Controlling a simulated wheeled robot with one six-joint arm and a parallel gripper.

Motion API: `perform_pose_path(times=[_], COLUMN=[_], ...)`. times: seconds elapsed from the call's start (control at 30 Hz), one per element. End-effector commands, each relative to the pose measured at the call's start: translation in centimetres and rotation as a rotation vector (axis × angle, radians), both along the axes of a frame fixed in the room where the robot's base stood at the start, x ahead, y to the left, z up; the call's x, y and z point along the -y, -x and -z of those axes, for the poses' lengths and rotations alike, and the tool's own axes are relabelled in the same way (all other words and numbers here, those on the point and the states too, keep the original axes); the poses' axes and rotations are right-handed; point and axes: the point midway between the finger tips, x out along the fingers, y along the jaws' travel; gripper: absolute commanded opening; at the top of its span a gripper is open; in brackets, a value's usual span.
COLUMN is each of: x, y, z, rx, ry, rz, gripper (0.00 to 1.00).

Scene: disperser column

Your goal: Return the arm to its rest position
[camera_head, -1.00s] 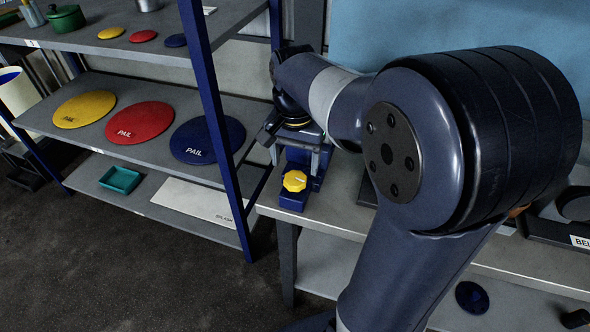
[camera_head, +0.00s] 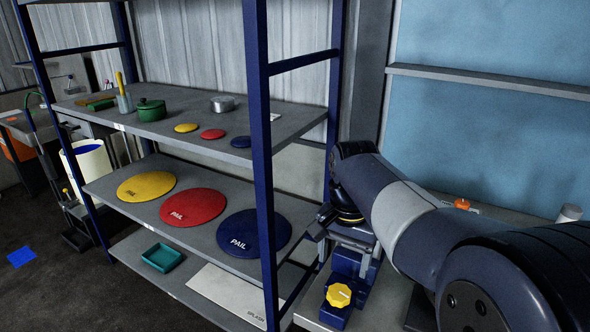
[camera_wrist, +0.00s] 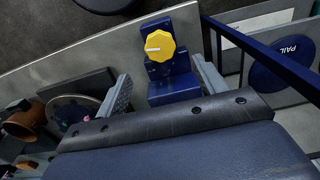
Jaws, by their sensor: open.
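My gripper (camera_head: 348,238) is at the front end of my arm, over the bench corner beside the shelving. In the wrist view my gripper (camera_wrist: 162,86) has its two grey fingers spread apart, with nothing held between them. A blue device (camera_head: 345,284) with a yellow knob (camera_head: 338,295) stands just below and in front of the gripper. In the wrist view the blue device (camera_wrist: 172,92) shows between the fingers, with its yellow knob (camera_wrist: 160,45) beyond the tips. I cannot tell whether the fingers touch it.
A blue-posted shelf (camera_head: 262,160) stands close left of the gripper. It bears yellow (camera_head: 146,187), red (camera_head: 193,207) and blue (camera_head: 254,233) PAIL discs, a green pot (camera_head: 151,110) and a teal tray (camera_head: 162,257). An orange-brown cup (camera_wrist: 24,122) and a round plate (camera_wrist: 75,112) show left in the wrist view.

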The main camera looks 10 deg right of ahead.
Motion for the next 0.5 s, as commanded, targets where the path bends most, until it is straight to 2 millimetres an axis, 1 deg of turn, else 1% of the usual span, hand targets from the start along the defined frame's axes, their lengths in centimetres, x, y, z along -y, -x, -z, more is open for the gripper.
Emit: perform_pose_path(times=[0.03,0.3,0.5], x=[0.0,0.0,0.0], y=[0.1,0.1,0.0], z=[1.0,6.0,8.5], rx=[-0.004,-0.006,-0.003], ry=[0.001,0.0,0.0], rz=[0.0,0.0,-0.001], gripper=[0.67,0.67,0.67])
